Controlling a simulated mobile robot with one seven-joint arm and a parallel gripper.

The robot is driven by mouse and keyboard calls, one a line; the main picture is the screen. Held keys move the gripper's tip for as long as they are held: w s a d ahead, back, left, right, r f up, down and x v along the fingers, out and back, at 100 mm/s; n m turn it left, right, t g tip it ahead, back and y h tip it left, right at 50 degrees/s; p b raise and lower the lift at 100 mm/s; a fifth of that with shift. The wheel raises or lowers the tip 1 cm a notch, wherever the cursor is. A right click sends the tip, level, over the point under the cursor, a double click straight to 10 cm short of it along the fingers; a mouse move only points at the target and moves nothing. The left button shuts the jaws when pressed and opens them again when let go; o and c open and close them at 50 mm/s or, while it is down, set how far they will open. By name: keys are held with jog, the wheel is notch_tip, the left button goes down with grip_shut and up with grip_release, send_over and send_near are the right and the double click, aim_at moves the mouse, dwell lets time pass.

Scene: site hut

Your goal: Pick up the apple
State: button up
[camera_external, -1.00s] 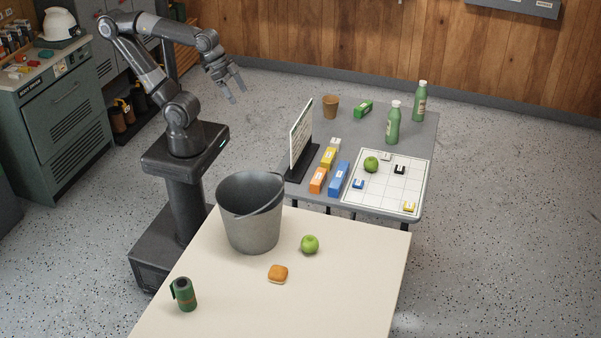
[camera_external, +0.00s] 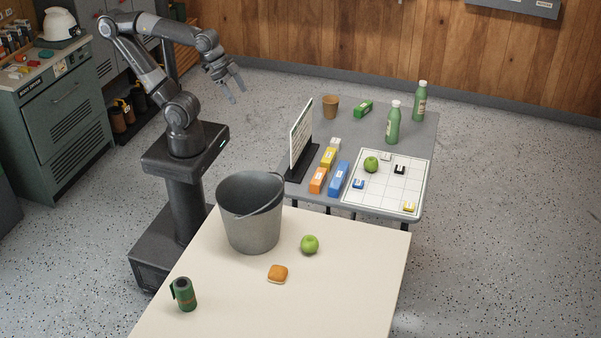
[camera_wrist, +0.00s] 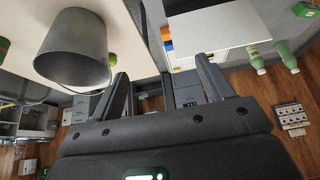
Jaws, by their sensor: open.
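One green apple (camera_external: 310,244) sits on the cream table, right of the grey bucket and behind a bread roll. A second green apple (camera_external: 371,164) sits on the white grid board on the grey table. My gripper (camera_external: 238,94) is open and empty, raised over the floor left of the grey table and well apart from both apples. In the wrist view my gripper (camera_wrist: 162,66) shows two spread fingers with nothing between them. A small green patch (camera_wrist: 112,60) shows there between the bucket and the left finger, possibly an apple.
The tall grey bucket (camera_external: 249,230) stands on the cream table (camera_external: 340,290) with the bread roll (camera_external: 278,274) and a green canister (camera_external: 184,294). The grey table holds an upright sign (camera_external: 301,135), small boxes, a brown cup (camera_external: 330,107) and two green bottles (camera_external: 393,122).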

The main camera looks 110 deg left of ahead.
jog(key=shift+c, duration=0.4)
jog(key=shift+c, duration=0.7)
jog(key=m+y, duration=0.2)
send_over(368, 159)
jog(key=s+d, duration=0.2)
jog(key=s, duration=0.2)
notch_tip(368, 159, down, 24)
jog(key=shift+g, duration=0.4)
jog(key=x, duration=1.1)
jog(key=shift+w+a, duration=0.1)
jog(key=shift+w, duration=0.05)
